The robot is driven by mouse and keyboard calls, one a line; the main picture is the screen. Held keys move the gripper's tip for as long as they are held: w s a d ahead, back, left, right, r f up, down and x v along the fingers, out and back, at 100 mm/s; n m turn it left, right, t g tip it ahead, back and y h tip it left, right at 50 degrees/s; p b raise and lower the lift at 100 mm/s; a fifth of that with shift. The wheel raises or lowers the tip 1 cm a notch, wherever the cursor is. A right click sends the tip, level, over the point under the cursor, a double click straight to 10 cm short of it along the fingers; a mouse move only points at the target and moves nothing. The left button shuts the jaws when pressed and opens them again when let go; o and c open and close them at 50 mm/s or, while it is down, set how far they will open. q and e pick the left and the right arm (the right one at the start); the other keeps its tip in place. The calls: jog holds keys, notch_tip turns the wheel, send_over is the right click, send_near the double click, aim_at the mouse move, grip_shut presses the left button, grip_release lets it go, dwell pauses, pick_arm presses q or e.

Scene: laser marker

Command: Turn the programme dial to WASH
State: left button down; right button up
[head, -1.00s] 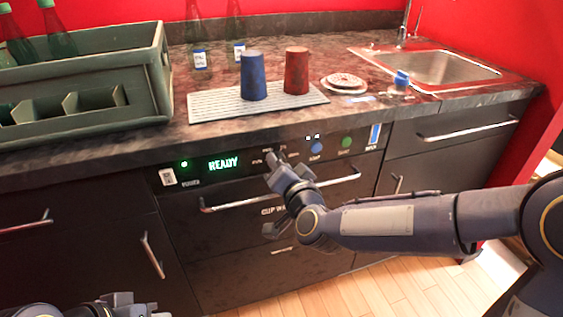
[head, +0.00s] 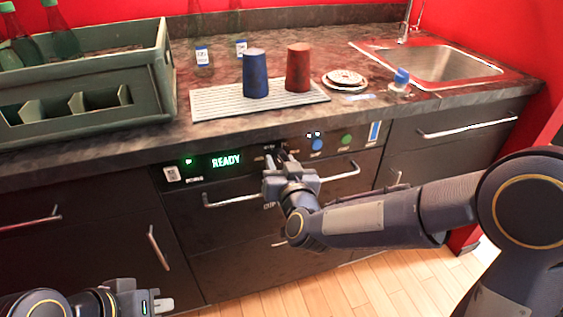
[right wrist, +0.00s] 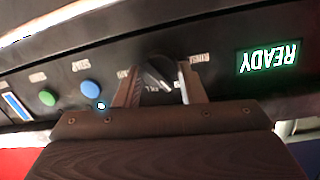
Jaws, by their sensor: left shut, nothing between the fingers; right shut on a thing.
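The programme dial (right wrist: 157,75) is a dark round knob with a pale pointer line, on the dishwasher's black control panel (right wrist: 222,55). My right gripper (right wrist: 160,88) is shut on the dial, one finger on each side, in the right wrist view, which shows the panel upside down. In the head view my right gripper (head: 280,163) reaches the panel and mostly hides the dial. The labels around the dial are partly covered, and I cannot tell which one the pointer marks. The green display (head: 226,160) reads READY. My left gripper (head: 155,302) is shut and empty, low at the left.
A blue button (head: 317,145) and a green button (head: 347,139) sit right of the dial. The dishwasher handle (head: 232,199) runs below the panel. A blue cup (head: 255,75) and a red cup (head: 298,68) stand on the counter above. A bottle crate (head: 85,75) stands left.

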dwell(0.4)
jog(key=o, duration=1)
jog(key=v, duration=0.7)
jog(key=shift+s+d+p, duration=0.15)
jog(key=shift+s+p, duration=0.2)
jog(key=shift+p, duration=0.05)
